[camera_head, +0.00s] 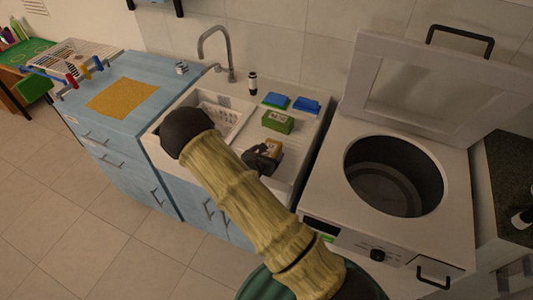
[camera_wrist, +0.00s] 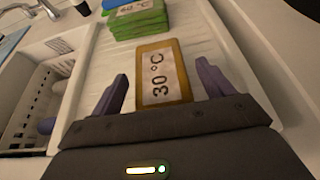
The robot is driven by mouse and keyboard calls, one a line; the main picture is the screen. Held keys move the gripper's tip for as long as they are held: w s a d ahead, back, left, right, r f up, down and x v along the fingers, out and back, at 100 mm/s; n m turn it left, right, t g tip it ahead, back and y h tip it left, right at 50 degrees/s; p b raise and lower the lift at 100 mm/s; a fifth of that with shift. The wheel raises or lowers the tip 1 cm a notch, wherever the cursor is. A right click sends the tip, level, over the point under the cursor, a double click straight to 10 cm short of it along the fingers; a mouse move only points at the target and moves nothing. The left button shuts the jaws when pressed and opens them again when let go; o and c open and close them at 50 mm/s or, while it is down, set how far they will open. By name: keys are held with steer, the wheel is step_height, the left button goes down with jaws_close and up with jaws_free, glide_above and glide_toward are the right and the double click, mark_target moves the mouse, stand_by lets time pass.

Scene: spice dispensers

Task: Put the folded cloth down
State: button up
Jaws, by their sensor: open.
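A folded yellow-orange cloth (camera_wrist: 142,62) with a white "30 °C" label lies on the pale draining surface (camera_wrist: 85,105) beside the sink. It shows small in the head view (camera_head: 273,147), partly hidden by my gripper. My gripper (camera_wrist: 162,78) is open, with one dark finger on each side of the cloth in the wrist view. Gaps show between the fingers and the cloth. In the head view my gripper (camera_head: 262,158) is low over the draining surface at the end of my arm.
A green folded stack (camera_head: 277,122) lies just beyond the cloth, and blue cloths (camera_head: 306,106) lie behind it. A white basket (camera_head: 222,118) stands in the sink to the left. The top-loading washer (camera_head: 330,180) at right has its lid (camera_head: 440,90) up. A yellow mat (camera_head: 122,98) lies on the blue cabinet.

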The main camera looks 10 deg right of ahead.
steer(key=shift+r, duration=0.25)
steer(key=shift+s+a, duration=0.25)
steer(key=shift+a, duration=0.05)
steer(key=b+v, duration=0.2)
steer(key=v, duration=0.9)
steer(key=shift+s, duration=0.15)
